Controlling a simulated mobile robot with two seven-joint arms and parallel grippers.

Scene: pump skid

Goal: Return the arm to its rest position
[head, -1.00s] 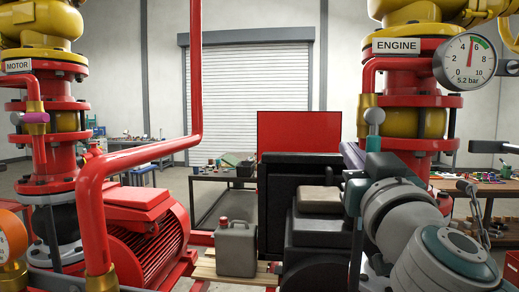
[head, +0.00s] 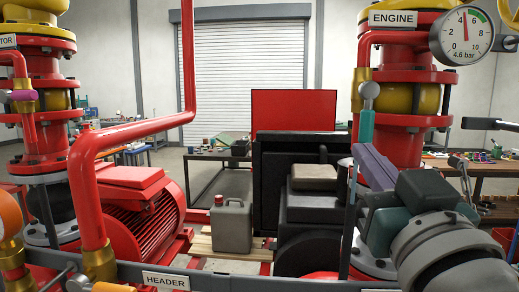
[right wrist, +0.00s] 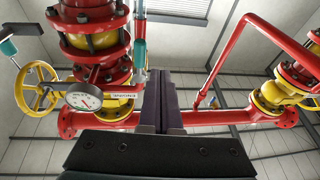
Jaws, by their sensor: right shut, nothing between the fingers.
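My right gripper (head: 362,152) is in the right part of the head view, beside the red pipework under the ENGINE sign (head: 393,18). Its purple-grey fingers are together and point up and away. In the right wrist view the fingers (right wrist: 164,80) are closed with nothing between them. A teal handle with a grey end (head: 367,120) stands just past the fingertips in the head view. I cannot tell whether they touch. The gauge (head: 461,35) reads 4.6 bar. My left gripper is not in view.
A red pipe (head: 140,130) and a red motor (head: 135,205) stand at left. A grey canister (head: 231,228) sits on a wooden pallet in the middle. A black engine block (head: 275,185) is behind. The header rail (head: 215,278) crosses the front. A workbench (head: 480,168) stands at right.

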